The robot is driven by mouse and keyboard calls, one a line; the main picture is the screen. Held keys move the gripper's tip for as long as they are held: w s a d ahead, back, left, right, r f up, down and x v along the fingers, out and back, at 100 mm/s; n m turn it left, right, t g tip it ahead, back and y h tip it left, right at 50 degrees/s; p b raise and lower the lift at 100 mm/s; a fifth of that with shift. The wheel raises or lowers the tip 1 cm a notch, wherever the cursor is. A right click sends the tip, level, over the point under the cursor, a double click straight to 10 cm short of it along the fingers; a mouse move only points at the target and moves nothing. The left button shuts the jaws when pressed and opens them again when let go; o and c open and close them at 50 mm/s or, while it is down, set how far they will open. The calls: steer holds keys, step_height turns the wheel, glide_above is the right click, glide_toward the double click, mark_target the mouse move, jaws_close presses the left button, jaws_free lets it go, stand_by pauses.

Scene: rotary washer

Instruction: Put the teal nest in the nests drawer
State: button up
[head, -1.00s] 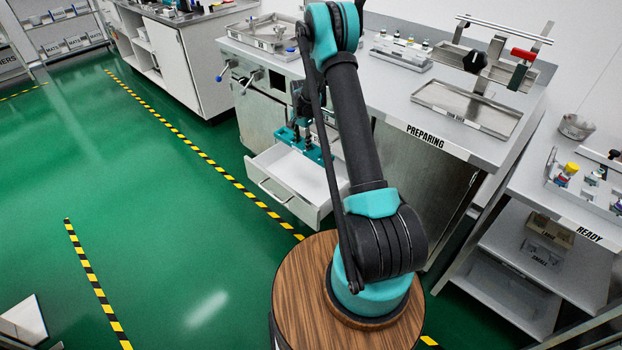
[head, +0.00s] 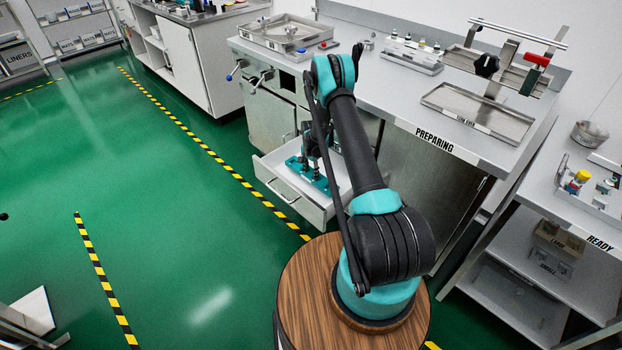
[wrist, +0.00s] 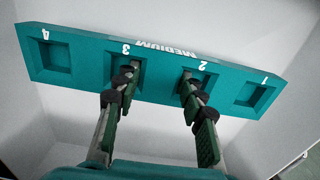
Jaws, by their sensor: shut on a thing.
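The teal nest (head: 319,183) is a long block with several square pockets, marked MEDIUM in the wrist view (wrist: 228,82). My gripper (wrist: 160,76) is shut on it, with its two fingertips at the pockets numbered 3 and 2. In the head view my gripper (head: 309,160) points down over the open white drawer (head: 290,203). The nest is within the drawer's outline, low between its walls. I cannot tell whether it touches the drawer floor. The arm hides part of the drawer's right side, and no drawer label is readable.
The drawer juts from under the PREPARING bench (head: 405,92). The READY shelf unit (head: 530,240) stands at the right. Green floor left of the drawer is clear.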

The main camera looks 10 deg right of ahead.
mark_target(311, 173)
steer(key=shift+f, duration=1.8)
steer(key=shift+f, duration=0.15)
steer(key=o, duration=1.3)
